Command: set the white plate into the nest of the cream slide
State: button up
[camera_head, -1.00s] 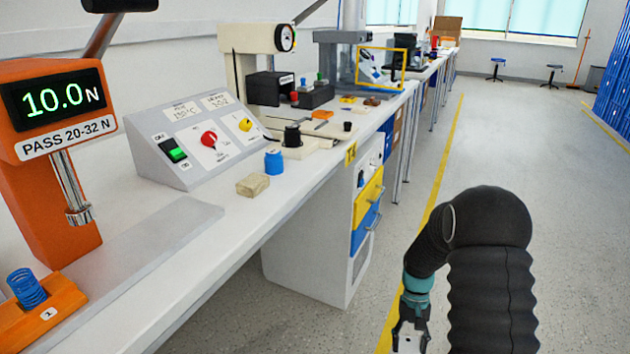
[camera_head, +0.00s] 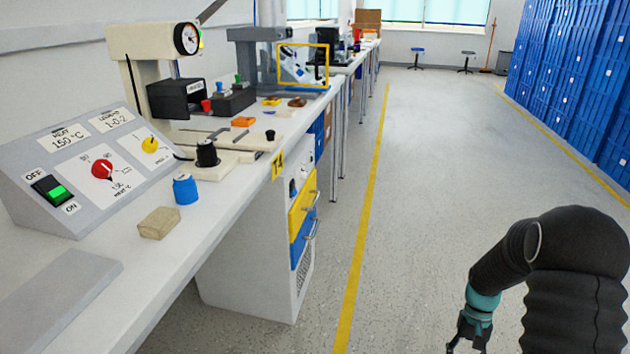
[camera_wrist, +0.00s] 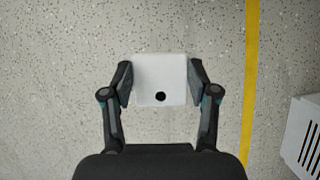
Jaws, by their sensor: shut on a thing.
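The white plate (camera_wrist: 160,70) is square with a black round spot near its lower edge. In the wrist view it sits between the two fingers of my gripper (camera_wrist: 160,84), which is shut on its sides above the floor. In the head view my gripper (camera_head: 467,338) hangs low at the bottom right, out over the aisle and away from the bench; the plate cannot be made out there. A low cream part with a black knob, apparently the cream slide (camera_head: 213,171), lies on the bench in front of the cream press. Its nest is not clear from here.
The sloped control box (camera_head: 95,165), blue knurled cap (camera_head: 185,189) and tan block (camera_head: 158,223) stand on the near bench (camera_head: 215,215). The cream press (camera_head: 127,42) stands behind. A drawer cabinet (camera_head: 250,270) is under the bench. The aisle floor (camera_head: 430,150) is clear.

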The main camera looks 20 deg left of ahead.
aim_at(224, 136)
jog(key=i, duration=0.9)
jog(key=u, duration=1.5)
